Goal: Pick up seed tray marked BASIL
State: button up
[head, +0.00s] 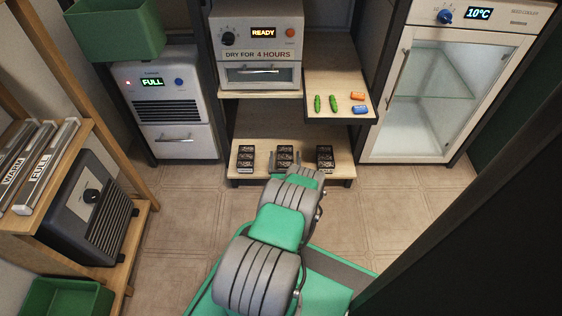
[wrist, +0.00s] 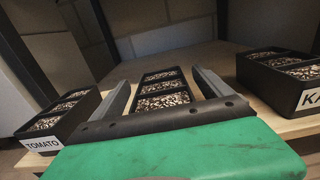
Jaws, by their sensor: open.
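Three black seed trays with dark, speckled soil stand in a row on the low wooden shelf. The left tray (wrist: 62,118) reads TOMATO; it also shows in the head view (head: 246,156). The right tray (wrist: 286,76) has a label starting "KA", the rest cut off; it also shows in the head view (head: 325,156). The middle tray (wrist: 162,90) has its label hidden behind my gripper, so I cannot read BASIL anywhere. My gripper (wrist: 161,84) is open, with one finger on each side of the middle tray, apparently apart from it. The middle tray also shows in the head view (head: 285,151).
A glass-door cabinet (head: 425,85) stands right, a FULL machine (head: 170,105) left.

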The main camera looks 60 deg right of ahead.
jog(key=shift+w+d, duration=0.2)
jog(key=shift+d, duration=0.3)
jog(key=shift+c, duration=0.4)
jog(key=c, duration=1.6)
